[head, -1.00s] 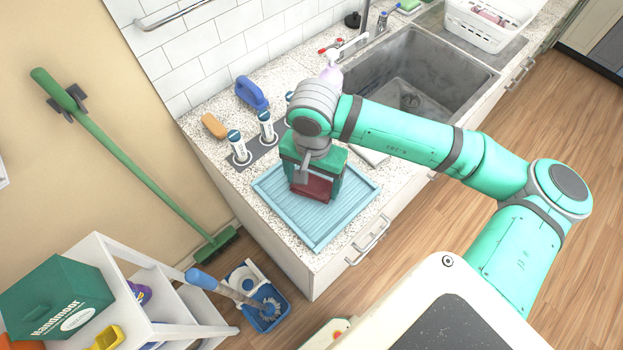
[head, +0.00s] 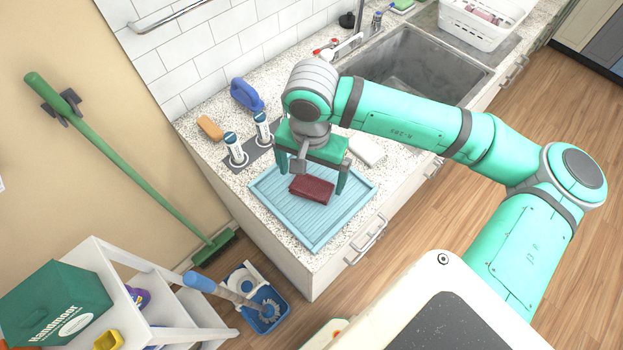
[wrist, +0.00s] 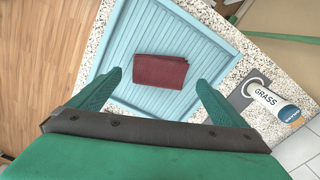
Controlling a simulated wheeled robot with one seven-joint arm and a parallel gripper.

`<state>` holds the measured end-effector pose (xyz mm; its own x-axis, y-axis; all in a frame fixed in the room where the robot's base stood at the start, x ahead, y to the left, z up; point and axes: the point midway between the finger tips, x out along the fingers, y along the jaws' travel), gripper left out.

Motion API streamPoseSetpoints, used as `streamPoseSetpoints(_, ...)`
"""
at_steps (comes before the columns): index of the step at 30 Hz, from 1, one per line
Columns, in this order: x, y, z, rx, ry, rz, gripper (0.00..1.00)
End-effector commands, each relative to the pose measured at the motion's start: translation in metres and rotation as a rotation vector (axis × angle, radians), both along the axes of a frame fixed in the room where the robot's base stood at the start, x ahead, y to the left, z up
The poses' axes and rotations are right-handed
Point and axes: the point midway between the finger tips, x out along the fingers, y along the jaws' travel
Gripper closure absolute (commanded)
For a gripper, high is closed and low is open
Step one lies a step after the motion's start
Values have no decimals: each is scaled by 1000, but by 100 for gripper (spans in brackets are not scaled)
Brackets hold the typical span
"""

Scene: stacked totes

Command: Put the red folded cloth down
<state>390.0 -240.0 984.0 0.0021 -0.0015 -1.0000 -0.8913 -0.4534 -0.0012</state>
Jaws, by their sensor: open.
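The red folded cloth (head: 312,188) lies on the light blue ribbed tray (head: 322,232) on the speckled counter. In the wrist view the cloth (wrist: 160,71) lies flat within the rim of the tray (wrist: 213,45). My gripper (head: 310,184) is open above the tray, one finger on each side of the cloth. In the wrist view the fingers of my gripper (wrist: 154,88) stand wide apart, with clear gaps to the cloth. Nothing is held between them.
A white basket (head: 482,25) stands beyond the sink.

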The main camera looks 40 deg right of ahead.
Motion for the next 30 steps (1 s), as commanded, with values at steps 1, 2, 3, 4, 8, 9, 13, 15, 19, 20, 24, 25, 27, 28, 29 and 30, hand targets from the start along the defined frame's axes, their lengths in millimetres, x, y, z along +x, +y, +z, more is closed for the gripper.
streamPoseSetpoints(1,0,-1,11,-5,-1,1,3)
streamPoseSetpoints(2,0,-1,18,-5,-1,1,3)
streamPoseSetpoints(3,0,-1,26,-5,-1,1,3)
streamPoseSetpoints(4,0,-1,32,-4,-1,1,3)
streamPoseSetpoints(8,1,0,55,-3,-1,1,3)
streamPoseSetpoints(9,0,0,61,-3,-1,1,3)
streamPoseSetpoints(13,0,0,76,-2,-1,1,3)
streamPoseSetpoints(15,0,0,81,-1,0,1,3)
streamPoseSetpoints(19,0,0,84,0,1,1,3)
streamPoseSetpoints(20,0,0,85,0,1,1,3)
streamPoseSetpoints(24,0,0,85,0,0,1,3)
streamPoseSetpoints(25,0,0,85,0,0,1,3)
streamPoseSetpoints(27,0,0,85,0,0,1,3)
streamPoseSetpoints(28,0,0,85,0,0,1,3)
streamPoseSetpoints(29,0,0,85,0,0,1,3)
streamPoseSetpoints(30,0,0,84,0,0,1,3)
